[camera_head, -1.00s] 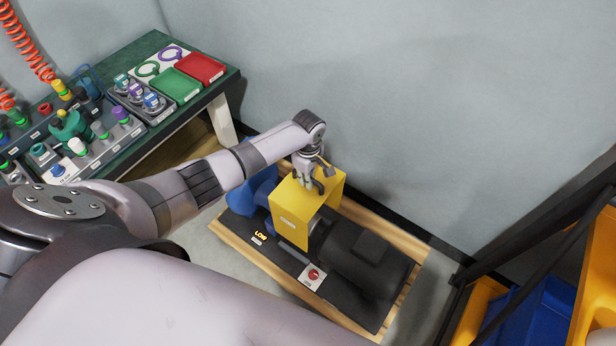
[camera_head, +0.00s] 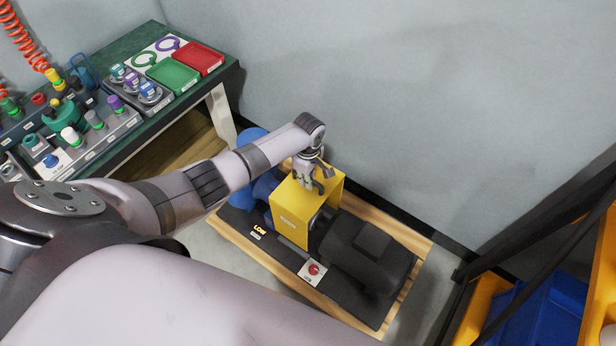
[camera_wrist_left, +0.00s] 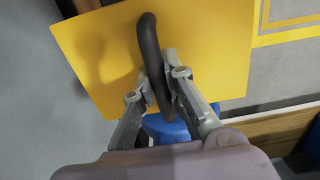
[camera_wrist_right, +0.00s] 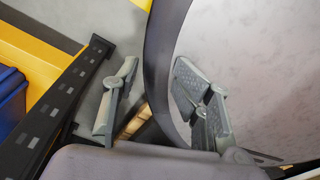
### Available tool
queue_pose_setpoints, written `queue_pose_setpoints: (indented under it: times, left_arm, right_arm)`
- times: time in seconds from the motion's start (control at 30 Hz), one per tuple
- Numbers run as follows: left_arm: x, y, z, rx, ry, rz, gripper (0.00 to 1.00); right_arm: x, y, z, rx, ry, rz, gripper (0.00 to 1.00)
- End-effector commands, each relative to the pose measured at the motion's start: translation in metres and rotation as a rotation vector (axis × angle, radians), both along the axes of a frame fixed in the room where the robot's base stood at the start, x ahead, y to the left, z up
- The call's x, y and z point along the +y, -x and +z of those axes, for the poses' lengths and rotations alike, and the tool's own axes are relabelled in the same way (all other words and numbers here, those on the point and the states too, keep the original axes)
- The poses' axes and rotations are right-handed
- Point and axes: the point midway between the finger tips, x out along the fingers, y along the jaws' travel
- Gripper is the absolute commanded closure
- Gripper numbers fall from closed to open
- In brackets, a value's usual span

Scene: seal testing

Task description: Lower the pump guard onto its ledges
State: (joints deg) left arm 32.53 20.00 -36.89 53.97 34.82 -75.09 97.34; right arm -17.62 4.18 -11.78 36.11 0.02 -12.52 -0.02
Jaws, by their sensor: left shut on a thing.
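The yellow pump guard (camera_head: 296,212) is a box-shaped cover in the head view. It stands upright over the middle of the pump unit, between the blue pump (camera_head: 255,143) and the black motor (camera_head: 366,252). My left gripper (camera_head: 314,178) is above its top and shut on the guard's black handle (camera_wrist_left: 152,62). The left wrist view shows the guard's yellow top plate (camera_wrist_left: 205,50) under the fingers. The ledges are hidden, so I cannot tell whether the guard touches them. My right gripper (camera_wrist_left: 160,95) is absent from the head view; the right wrist view shows its fingers (camera_wrist_right: 150,105) apart and empty.
The pump unit stands on a black base (camera_head: 345,305) on a wooden pallet (camera_head: 412,240), with a red button (camera_head: 313,269) at its front. A green workbench (camera_head: 185,112) is at left. A dark-framed rack (camera_head: 585,230) with blue bins stands at right. The wall is behind.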

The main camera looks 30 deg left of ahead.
Motion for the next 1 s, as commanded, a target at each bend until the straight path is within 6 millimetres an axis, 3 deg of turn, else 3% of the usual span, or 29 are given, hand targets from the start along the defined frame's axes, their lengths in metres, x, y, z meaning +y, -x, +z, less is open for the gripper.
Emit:
queue_pose_setpoints:
  times: [0.43, 1.0]
  left_arm:
    - [-0.001, -0.002, -0.003, -0.004, 0.002, 0.0, 1.0]
    - [-0.001, -0.002, -0.033, -0.004, 0.002, 0.0, 1.0]
  right_arm:
    - [0.0, 0.0, -0.004, 0.003, 0.0, -0.003, 0.67]
    - [0.0, -0.002, -0.021, 0.002, 0.001, -0.007, 0.67]
